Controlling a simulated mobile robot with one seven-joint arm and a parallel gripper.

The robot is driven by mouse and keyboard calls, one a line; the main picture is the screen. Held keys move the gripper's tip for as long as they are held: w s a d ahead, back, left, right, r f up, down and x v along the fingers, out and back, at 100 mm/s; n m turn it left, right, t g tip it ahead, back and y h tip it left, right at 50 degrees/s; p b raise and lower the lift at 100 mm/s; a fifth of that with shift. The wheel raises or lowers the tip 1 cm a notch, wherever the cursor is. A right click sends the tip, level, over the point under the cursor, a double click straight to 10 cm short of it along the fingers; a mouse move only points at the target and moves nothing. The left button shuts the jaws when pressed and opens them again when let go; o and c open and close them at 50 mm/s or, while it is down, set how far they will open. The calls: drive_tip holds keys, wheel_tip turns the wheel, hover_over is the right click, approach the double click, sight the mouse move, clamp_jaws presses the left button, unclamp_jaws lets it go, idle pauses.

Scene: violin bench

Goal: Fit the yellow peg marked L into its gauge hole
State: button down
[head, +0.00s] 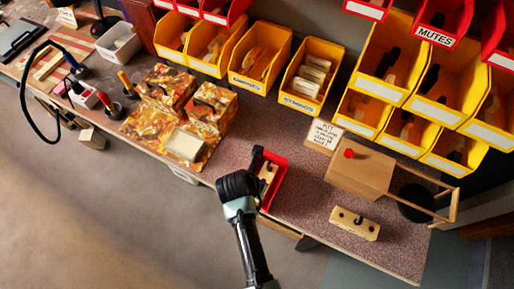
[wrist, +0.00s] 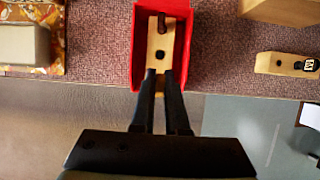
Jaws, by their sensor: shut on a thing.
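My gripper (wrist: 160,74) points down at the red open-topped bin (wrist: 182,45) at the bench's front edge. Its two dark fingers are shut on the near end of a pale yellow wooden block (wrist: 153,43). The block lies within the bin's outline and has a dark round spot near my fingertips and a dark upright piece farther back. In the head view my gripper (head: 258,170) partly covers the bin (head: 281,183). A second pale block (head: 354,224) stands to the right, with dark spots; its end reads M in the wrist view (wrist: 276,63). I cannot make out a letter L anywhere.
A brown wooden box (head: 360,172) with a red knob stands right of the bin, beside a handwritten card (head: 324,134). Yellow bins (head: 259,60) line the back. A patterned cloth with boxes (head: 185,146) lies to the left. Speckled bench top is clear between the red bin and the M block.

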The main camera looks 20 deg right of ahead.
drive_tip(key=shift+r+p, duration=2.8)
drive_tip(key=shift+p, duration=0.05)
